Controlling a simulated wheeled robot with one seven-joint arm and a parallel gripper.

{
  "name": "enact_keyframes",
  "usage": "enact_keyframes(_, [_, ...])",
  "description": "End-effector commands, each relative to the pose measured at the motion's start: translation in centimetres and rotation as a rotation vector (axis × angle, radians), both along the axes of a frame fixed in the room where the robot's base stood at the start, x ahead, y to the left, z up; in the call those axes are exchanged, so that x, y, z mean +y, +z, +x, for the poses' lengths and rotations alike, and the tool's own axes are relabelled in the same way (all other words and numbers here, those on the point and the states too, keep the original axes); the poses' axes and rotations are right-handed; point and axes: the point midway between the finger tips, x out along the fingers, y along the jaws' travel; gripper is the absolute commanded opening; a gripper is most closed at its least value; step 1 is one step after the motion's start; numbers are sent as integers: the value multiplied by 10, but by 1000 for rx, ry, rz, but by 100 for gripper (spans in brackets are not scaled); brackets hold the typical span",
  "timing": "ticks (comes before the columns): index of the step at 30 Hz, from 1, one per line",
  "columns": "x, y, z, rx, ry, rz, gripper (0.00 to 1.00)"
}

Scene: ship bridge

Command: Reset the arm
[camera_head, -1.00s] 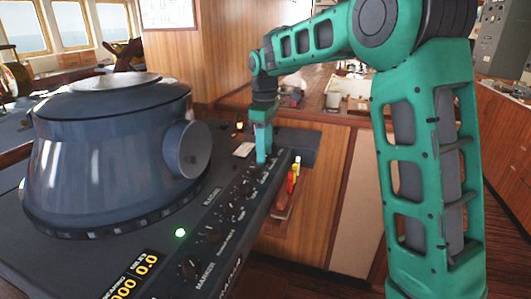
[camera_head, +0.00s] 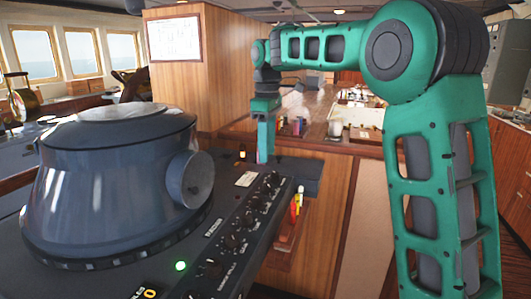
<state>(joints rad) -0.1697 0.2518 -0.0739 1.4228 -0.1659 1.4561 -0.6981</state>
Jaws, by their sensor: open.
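My green arm rises on the right of the head view and reaches across to the left. My gripper (camera_head: 265,150) points down at the far end of the black radar console (camera_head: 120,275). Its fingers look lined up one behind the other from here, and I see nothing held in them. The tips are near the console's far top edge; I cannot tell the exact height above it. A row of black knobs (camera_head: 245,217) runs along the console's right side, nearer to me than the gripper.
A large grey radar hood (camera_head: 110,180) stands on the console at left. Red and yellow handles (camera_head: 297,205) hang at the console's right side. A wooden pillar (camera_head: 215,70) and a chart table (camera_head: 320,110) with small items stand behind the gripper.

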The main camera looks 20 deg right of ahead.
Motion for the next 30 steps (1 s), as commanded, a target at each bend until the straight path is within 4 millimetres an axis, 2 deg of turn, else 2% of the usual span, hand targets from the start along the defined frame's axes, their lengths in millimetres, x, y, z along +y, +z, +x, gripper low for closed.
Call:
enact_keyframes(5, [-8,0,-6,-1,-33,1,42])
enact_keyframes(8, [-29,-2,-24,-2,-124,2,42])
enact_keyframes(11, [-60,-9,-55,-1,-272,5,42])
enact_keyframes(15, [-104,-24,-111,-3,-513,8,42])
enact_keyframes(17, [-121,-33,-136,-2,-615,9,42])
enact_keyframes(21, [-154,-57,-199,-3,-852,10,42])
enact_keyframes(25, [-175,-86,-261,0,-1066,9,42])
enact_keyframes(30, [-189,-126,-336,3,-1314,7,42])
